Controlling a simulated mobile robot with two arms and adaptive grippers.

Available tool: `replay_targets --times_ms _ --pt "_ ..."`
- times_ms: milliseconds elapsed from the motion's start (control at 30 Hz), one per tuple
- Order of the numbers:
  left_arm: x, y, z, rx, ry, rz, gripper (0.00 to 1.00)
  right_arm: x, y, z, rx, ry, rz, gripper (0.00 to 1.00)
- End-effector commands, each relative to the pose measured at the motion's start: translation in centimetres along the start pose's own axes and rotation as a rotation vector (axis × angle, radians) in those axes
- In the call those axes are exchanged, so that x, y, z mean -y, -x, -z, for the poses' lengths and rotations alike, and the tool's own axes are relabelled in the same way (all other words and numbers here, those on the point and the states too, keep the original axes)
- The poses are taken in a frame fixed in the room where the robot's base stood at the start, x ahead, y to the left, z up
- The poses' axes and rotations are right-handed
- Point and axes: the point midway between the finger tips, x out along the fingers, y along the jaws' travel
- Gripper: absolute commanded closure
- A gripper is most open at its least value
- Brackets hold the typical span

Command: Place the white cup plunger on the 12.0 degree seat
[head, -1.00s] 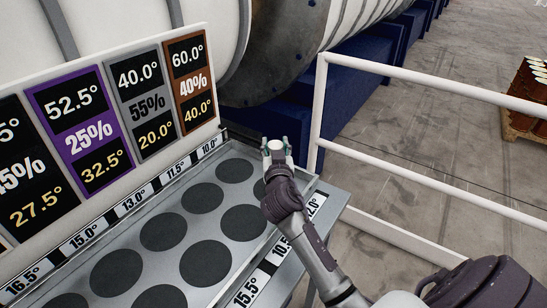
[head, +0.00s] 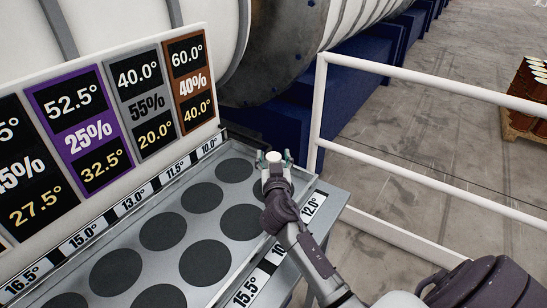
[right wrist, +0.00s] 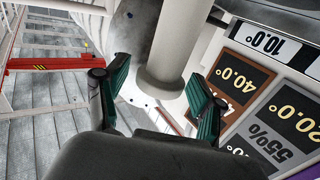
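The white cup plunger (head: 273,156) stands between the fingers of my right gripper (head: 274,159), its round top showing in the head view. In the right wrist view the plunger (right wrist: 160,75) is a pale cylinder with a flange, with gaps between it and the green fingers of the gripper (right wrist: 160,90). The gripper is open around it. They are at the far right seat (head: 259,187) of the tray, near the 12.0° label (head: 312,206). My arm and gripper hide the plunger's foot, so I cannot tell whether it touches the seat. My left gripper is out of view.
The grey tray (head: 218,155) has two rows of dark round seats, empty where visible. A sign board (head: 130,108) stands behind it. A white railing (head: 430,80) runs at the right.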

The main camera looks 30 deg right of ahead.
Motion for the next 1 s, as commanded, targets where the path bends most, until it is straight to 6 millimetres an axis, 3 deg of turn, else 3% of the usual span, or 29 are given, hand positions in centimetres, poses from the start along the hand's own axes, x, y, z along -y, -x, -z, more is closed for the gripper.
replay_targets --times_ms 367,800,1000 --pt "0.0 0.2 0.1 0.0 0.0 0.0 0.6 0.0 0.3 0.1 0.001 0.0 0.001 0.31" --pt "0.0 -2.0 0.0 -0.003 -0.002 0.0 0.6 0.0 9.1 -0.1 0.003 -0.003 0.0 0.31" --pt "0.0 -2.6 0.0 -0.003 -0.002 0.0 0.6 0.0 11.5 0.1 0.001 0.0 0.0 0.31"
